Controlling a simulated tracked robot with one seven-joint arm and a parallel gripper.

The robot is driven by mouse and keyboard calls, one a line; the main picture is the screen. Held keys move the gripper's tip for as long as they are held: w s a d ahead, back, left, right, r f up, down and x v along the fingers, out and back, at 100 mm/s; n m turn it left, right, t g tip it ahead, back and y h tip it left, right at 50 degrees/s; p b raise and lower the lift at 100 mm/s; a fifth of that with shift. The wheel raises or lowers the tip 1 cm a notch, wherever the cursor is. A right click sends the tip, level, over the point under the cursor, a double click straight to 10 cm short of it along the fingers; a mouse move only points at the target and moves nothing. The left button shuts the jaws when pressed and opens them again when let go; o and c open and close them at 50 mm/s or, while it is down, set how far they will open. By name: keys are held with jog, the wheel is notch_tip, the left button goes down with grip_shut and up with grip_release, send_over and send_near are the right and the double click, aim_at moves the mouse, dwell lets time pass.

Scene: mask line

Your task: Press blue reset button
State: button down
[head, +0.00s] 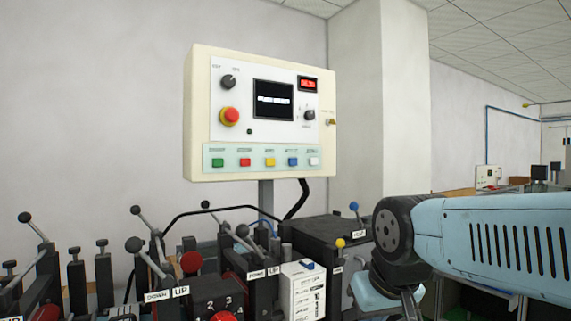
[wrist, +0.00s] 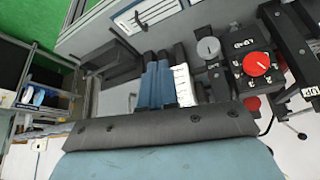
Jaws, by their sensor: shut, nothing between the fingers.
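The blue button (head: 292,162) sits in the lower strip of the cream control panel (head: 190,120) in the head view. It is in a row with green, red, yellow and white buttons, between the yellow and the white one. My gripper (wrist: 157,58) shows in the wrist view with its two blue, dark-tipped fingers shut together and empty. In the head view my arm reaches in from the right, lower than the panel and apart from it. The fingers cannot be made out there. The blue button does not show in the wrist view.
The panel also has a red emergency knob (head: 229,116) and a dark screen (head: 273,99). Below stand several ball-topped levers, a white box (head: 303,290) and a black box with a blue-knobbed lever (head: 354,206). A red dial (wrist: 257,64) shows in the wrist view.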

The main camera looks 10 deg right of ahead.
aim_at(293, 162)
jog(key=w+d+r+m+t+y, duration=0.1)
jog(key=w+r+m, duration=0.1)
jog(key=w+r, duration=1.1)
jog(key=w+r+m+t, duration=0.2)
jog(key=w+r+m, duration=0.1)
jog(key=w+r, duration=1)
jog(key=w, duration=0.5)
jog(key=shift+d+y, duration=0.4)
jog(key=shift+w, duration=0.15)
jog(key=w+a, duration=0.2)
jog(key=w, duration=0.6)
jog(key=shift+w+a, duration=0.15)
jog(key=shift+a, duration=0.25)
jog(key=shift+w, duration=0.15)
jog(key=shift+w+a, duration=0.1)
jog(key=shift+w, duration=0.2)
